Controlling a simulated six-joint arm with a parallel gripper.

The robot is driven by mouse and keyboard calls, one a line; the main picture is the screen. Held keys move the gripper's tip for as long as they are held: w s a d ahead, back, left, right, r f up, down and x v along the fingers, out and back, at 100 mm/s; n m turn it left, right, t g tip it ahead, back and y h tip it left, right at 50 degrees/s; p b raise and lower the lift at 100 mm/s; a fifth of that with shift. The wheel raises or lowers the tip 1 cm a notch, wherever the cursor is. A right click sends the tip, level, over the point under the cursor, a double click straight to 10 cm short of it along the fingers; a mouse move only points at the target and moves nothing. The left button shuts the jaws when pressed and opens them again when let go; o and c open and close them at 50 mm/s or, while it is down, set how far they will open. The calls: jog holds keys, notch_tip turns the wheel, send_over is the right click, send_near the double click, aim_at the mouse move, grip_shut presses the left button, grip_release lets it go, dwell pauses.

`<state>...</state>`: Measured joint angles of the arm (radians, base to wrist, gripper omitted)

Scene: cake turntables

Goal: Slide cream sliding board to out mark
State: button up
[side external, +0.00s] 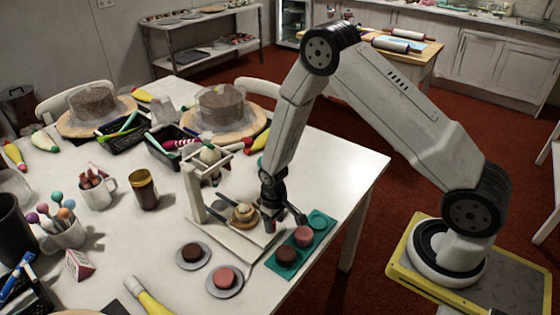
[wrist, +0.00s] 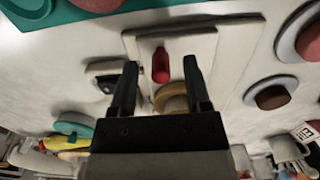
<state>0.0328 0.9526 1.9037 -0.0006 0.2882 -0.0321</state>
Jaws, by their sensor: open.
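The cream sliding board (wrist: 205,50) lies on the white table under a pale frame (side external: 192,190); it also shows in the side view (side external: 243,245). A red upright handle (wrist: 161,66) stands on the board near one end. A tan round piece (side external: 244,214) sits on the board behind the handle, partly hidden by my gripper in the wrist view. My gripper (side external: 271,208) points down over the handle end. In the wrist view its open fingers (wrist: 160,68) appear on either side of the handle, with gaps visible. I cannot make out the out mark.
A teal tray (side external: 318,222) with round cakes stands close to the right of the board. Two grey plates (side external: 224,293) with cakes lie in front and left. A mug (side external: 97,190) and brown jar (side external: 145,188) stand further left. The right table corner is clear.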

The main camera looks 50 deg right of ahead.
jog(key=shift+r, duration=0.15)
jog(key=shift+w+r, duration=0.1)
jog(key=shift+r, duration=3.25)
jog(key=shift+s+r, duration=0.2)
jog(key=shift+r, duration=0.3)
jog(key=s+a+r+t, duration=0.1)
jog(key=s+r+t, duration=0.1)
jog(key=s+r, duration=0.9)
notch_tip(320, 180, up, 2)
jog(key=shift+s+a+r+t, duration=0.1)
jog(key=shift+s+a+t, duration=0.05)
jog(key=shift+s+t, duration=0.15)
